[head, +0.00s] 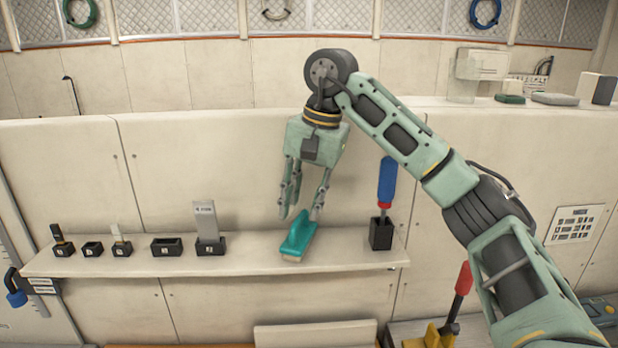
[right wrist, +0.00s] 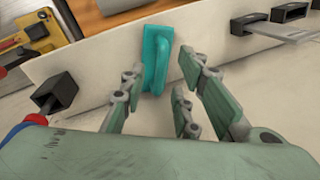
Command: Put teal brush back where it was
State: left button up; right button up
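The teal brush (head: 299,237) lies on the light shelf (head: 150,264), between the black holder with a grey upright piece and the black cup at the right end. My right gripper (head: 301,214) hangs just above the brush, fingers pointing down. In the right wrist view the fingers (right wrist: 160,90) are spread apart, and the brush (right wrist: 156,60) shows beyond their tips. No finger clearly grips it. My left gripper is in neither view.
Several small black holders stand at the shelf's left, one (head: 166,247) empty. A grey upright piece (head: 206,222) stands in another. A blue-handled tool (head: 387,182) stands in the black cup (head: 381,234). A red-handled tool (head: 463,279) is below right. Shelf either side of the brush is bare.

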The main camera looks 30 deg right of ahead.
jog(key=v, duration=0.8)
jog(key=shift+r+p, duration=0.35)
jog(key=shift+p, duration=0.1)
jog(key=shift+s, duration=0.1)
